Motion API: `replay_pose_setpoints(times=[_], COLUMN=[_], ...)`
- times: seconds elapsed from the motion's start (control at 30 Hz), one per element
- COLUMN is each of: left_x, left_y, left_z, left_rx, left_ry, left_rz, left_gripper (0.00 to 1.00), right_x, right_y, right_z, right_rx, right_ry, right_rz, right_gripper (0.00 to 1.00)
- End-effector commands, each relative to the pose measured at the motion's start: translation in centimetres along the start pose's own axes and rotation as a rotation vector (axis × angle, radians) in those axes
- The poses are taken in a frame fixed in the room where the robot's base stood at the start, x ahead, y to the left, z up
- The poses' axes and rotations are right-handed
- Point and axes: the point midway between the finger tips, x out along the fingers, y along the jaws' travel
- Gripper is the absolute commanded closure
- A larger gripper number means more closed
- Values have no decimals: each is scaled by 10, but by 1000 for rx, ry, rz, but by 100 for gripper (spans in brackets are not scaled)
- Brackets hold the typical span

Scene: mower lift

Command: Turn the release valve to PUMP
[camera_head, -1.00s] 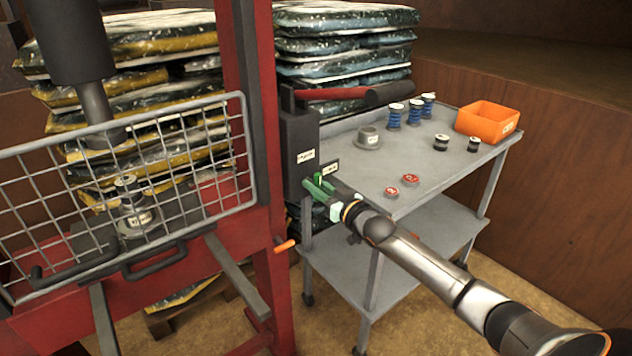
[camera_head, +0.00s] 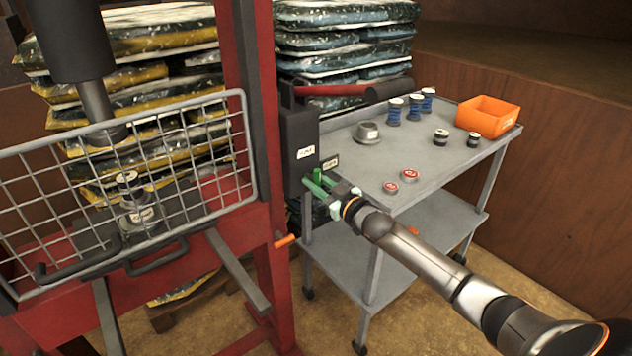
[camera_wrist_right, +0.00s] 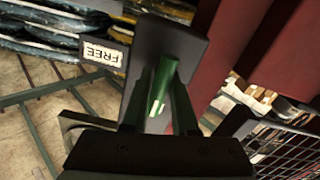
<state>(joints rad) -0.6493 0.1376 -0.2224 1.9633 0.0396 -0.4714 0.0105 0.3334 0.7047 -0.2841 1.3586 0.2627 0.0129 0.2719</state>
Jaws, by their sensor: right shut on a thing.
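The release valve's green lever (camera_head: 318,175) sticks out low on the black pump box (camera_head: 299,135), on the right side of the red press. My right gripper (camera_head: 322,187) reaches it from the right and is shut on the lever. In the right wrist view the green lever (camera_wrist_right: 161,85) stands between the two dark fingers. A tag reading FREE (camera_wrist_right: 103,53) is beside the box there, left of the lever. In the head view the box has a white label (camera_head: 306,152) and a small tag (camera_head: 330,163); their text is too small to read. My left gripper is out of view.
A grey cart (camera_head: 452,175) stands close behind my right arm. It holds blue spools, red-topped discs, a grey part and an orange bin (camera_head: 487,116). A wire guard (camera_head: 130,190) covers the press front. The pump handle (camera_head: 345,90) lies above the box.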

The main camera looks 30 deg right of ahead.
Motion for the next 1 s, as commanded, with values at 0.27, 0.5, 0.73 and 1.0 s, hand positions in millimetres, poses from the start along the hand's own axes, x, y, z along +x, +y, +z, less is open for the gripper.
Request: replay_pose_setpoints(times=[0.27, 0.5, 0.73, 1.0], left_x=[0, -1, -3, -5], left_y=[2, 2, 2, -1], left_z=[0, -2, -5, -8], left_rx=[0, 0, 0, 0], left_ry=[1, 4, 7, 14], left_rz=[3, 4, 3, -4], left_gripper=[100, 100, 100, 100], right_x=[0, -2, -22, -64], right_y=[0, 0, 0, 0], right_z=[-1, 0, 0, 1], right_rx=[-2, 0, 0, 0], right_ry=[1, 1, -1, -3], right_rz=[0, 0, -1, -1], right_gripper=[52, 52, 52, 52])
